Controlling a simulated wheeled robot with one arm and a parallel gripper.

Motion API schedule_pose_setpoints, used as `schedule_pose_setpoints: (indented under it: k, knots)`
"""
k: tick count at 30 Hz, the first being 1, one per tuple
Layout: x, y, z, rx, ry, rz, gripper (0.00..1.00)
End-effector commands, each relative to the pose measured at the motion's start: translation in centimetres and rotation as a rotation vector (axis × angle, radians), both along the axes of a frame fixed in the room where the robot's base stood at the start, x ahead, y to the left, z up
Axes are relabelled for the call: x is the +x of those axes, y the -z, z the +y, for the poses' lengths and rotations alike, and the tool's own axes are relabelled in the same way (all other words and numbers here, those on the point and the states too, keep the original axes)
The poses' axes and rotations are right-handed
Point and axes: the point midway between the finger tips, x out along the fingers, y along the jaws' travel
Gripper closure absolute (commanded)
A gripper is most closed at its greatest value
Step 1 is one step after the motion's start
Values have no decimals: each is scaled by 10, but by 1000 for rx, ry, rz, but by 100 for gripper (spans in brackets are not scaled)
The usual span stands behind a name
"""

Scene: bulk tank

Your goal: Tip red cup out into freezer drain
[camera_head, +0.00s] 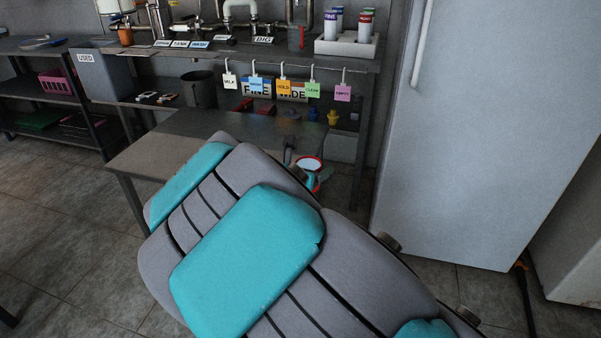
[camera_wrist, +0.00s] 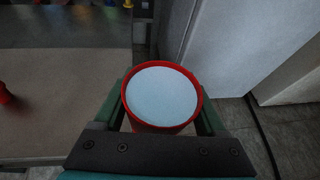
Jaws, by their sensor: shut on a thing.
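The red cup (camera_wrist: 162,128) is upright in the wrist view, with a pale, whitish filling close to its rim. My gripper (camera_wrist: 162,98) is shut on the cup, with a green finger at each side of it. In the head view the cup (camera_head: 316,185) shows only in part, past my grey and teal arm, beside the right edge of the low table. My gripper is mostly hidden there. A large pale freezer-like cabinet (camera_head: 490,130) stands at the right. I cannot make out a drain in either view.
A grey bin marked USED (camera_head: 105,75) and dark shelves are at the left. Tiled floor lies open at lower left.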

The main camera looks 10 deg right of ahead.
Motion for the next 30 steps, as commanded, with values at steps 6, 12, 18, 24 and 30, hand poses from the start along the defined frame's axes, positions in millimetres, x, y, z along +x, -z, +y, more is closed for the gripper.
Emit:
schedule_pose_setpoints:
  k: [6, 12, 18, 24, 30]
  knots:
    - [9, 3, -22, 3, -17, 2, 92]
    - [16, 9, -36, 3, -46, 4, 92]
    - [24, 14, -47, 2, -82, 2, 92]
    - [32, 21, -53, 3, -136, 1, 92]
    - [39, 28, -55, 1, -196, -1, 92]
